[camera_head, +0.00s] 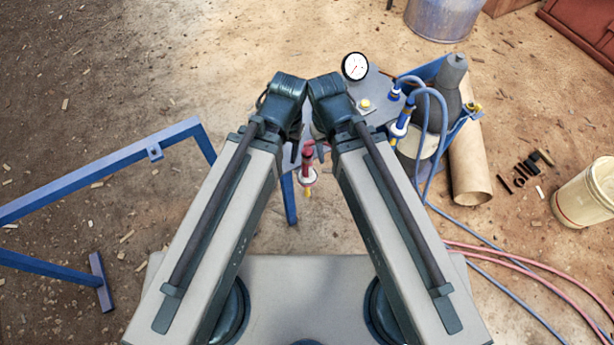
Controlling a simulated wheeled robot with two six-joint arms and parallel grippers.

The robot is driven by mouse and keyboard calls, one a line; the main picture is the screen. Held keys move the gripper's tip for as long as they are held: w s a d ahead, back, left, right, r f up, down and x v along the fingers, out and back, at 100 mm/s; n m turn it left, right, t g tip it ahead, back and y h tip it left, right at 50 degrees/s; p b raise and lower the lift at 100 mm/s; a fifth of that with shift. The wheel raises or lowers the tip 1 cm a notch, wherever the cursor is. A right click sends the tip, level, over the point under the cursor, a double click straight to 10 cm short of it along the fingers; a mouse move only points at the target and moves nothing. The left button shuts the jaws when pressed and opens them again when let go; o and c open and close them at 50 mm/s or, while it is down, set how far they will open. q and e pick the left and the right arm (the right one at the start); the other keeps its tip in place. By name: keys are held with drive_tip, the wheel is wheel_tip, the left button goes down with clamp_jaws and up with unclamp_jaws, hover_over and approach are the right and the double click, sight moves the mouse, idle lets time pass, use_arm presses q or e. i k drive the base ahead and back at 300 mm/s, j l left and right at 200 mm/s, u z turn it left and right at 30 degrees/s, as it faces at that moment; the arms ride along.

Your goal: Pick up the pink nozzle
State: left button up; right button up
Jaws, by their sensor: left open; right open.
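The pink nozzle (308,160) shows as a small pinkish-red piece with a white collar and a yellow tip below it. It is in the gap between my two forearms, at the near edge of the grey table. My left gripper (296,149) is just left of it, and my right gripper (320,150) is just right of it. Both grippers are mostly hidden by my wrists, and the little that shows of them is dark. Both are open, and neither visibly holds the nozzle. Whether either touches it cannot be told.
A blue frame (100,172) stands at left. A cardboard tube (468,165) and a cream bucket (588,195) are at right.

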sight(307, 175)
drive_tip(key=z, duration=3.5)
drive_tip(key=u, duration=2.25)
drive_tip(key=k+l, duration=0.3)
drive_tip(key=k, duration=0.2)
drive_tip(key=k+l, duration=0.25)
drive_tip(key=k, duration=0.2)
